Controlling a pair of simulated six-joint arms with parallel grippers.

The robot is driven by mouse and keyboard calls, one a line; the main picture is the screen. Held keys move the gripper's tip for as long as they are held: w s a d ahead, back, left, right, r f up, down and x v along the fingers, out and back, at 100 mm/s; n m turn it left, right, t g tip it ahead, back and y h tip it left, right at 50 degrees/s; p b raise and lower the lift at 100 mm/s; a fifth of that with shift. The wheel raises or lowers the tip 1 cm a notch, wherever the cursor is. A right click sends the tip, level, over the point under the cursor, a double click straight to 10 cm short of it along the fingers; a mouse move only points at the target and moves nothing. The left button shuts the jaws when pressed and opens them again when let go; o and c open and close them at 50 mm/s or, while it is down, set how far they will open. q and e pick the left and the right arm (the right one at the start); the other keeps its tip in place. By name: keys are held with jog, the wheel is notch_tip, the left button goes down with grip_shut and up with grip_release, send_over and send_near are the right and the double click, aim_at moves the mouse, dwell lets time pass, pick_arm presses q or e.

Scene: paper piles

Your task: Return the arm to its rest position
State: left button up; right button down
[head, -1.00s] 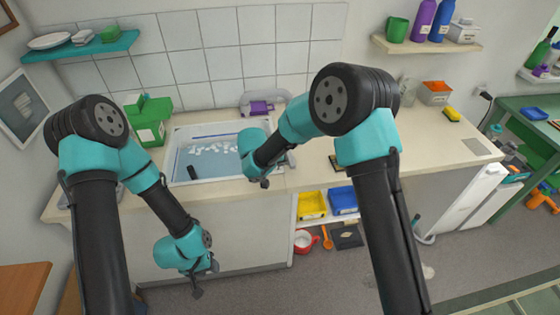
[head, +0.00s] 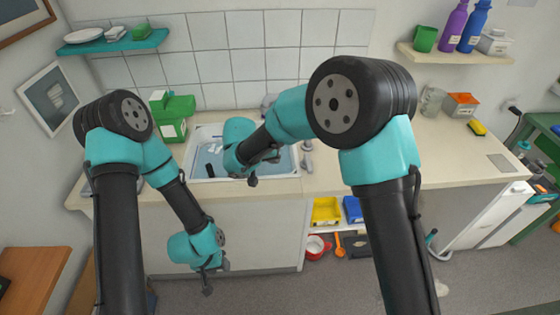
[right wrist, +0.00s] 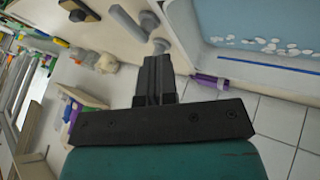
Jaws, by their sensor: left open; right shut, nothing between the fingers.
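My left gripper (head: 207,285) hangs low in front of the counter's front face, pointing down. It is open and small in the picture, with nothing seen in it. My right gripper (head: 252,180) is over the front part of the blue-floored sink (head: 283,168) in the head view. In the right wrist view its fingers (right wrist: 155,72) are together, with nothing between them. The right forearm hides part of the sink and what lies in it. The right wrist view shows small white pieces (right wrist: 270,46) on the blue sink floor.
A green box (head: 172,127) stands on the counter left of the sink. The counter (head: 390,155) to the right is mostly clear. Yellow (head: 326,210) and blue (head: 353,209) bins sit below it. Wall shelves hang at the left (head: 115,42) and right (head: 455,55).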

jog(key=shift+s+a+r, duration=0.1)
jog(key=shift+s+r, duration=0.1)
jog(key=shift+r, duration=0.1)
